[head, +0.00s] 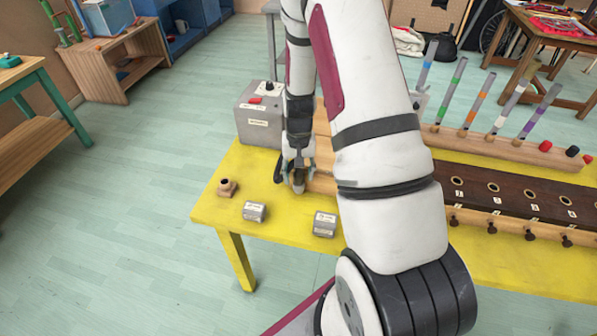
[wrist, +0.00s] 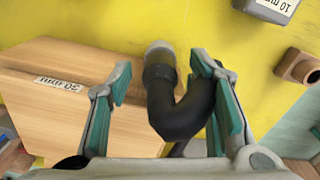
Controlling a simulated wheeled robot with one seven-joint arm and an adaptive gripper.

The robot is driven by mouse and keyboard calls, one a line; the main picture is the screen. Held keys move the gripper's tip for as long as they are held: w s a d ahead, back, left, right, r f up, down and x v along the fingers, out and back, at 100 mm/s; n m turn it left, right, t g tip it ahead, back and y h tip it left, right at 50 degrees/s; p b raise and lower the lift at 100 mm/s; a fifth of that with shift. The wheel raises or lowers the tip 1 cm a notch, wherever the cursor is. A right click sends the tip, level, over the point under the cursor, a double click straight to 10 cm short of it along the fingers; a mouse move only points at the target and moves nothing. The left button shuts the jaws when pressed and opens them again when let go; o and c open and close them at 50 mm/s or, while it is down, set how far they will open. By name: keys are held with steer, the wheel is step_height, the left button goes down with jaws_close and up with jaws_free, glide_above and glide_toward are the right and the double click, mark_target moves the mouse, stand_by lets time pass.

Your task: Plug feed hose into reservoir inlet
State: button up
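A black feed hose (wrist: 187,112) with a grey tip (wrist: 160,55) bends in a U shape in the wrist view. My gripper (wrist: 163,72) has its two teal-padded fingers wide apart, with the hose between them. The hose lies nearer the right finger; I cannot tell whether it touches it. In the head view my gripper (head: 297,186) points down low over the yellow table, and dark hose shows beside it. A small brown block with a round hole (head: 228,187) stands at the table's left end. I cannot tell which part is the reservoir inlet.
Two labelled grey blocks (head: 255,211) (head: 324,224) lie near the front edge of the yellow table (head: 285,245). A grey box with a red button (head: 258,122) stands behind. A wooden block labelled 30 mm (wrist: 60,110) lies beside the hose. A dark holed rail (head: 520,195) runs right.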

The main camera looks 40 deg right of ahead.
steer(key=shift+r, duration=0.1)
step_height(320, 180, up, 12)
stand_by(0.6)
stand_by(0.5)
step_height(320, 180, up, 9)
steer(key=n+t, duration=0.1)
steer(key=n, duration=0.1)
glide_above(299, 171)
steer(key=a, duration=0.5)
steer(key=s+a+r+n+t, duration=0.3)
steer(key=s+a+r, duration=0.65)
steer(key=r, duration=0.35)
steer(key=s+a+r+n+t, duration=0.1)
steer(key=s+a+r+n, duration=0.1)
steer(key=s, duration=0.7)
steer(key=shift+a+r, duration=0.35)
steer(key=shift+a, duration=0.35)
steer(key=shift+w, duration=0.1)
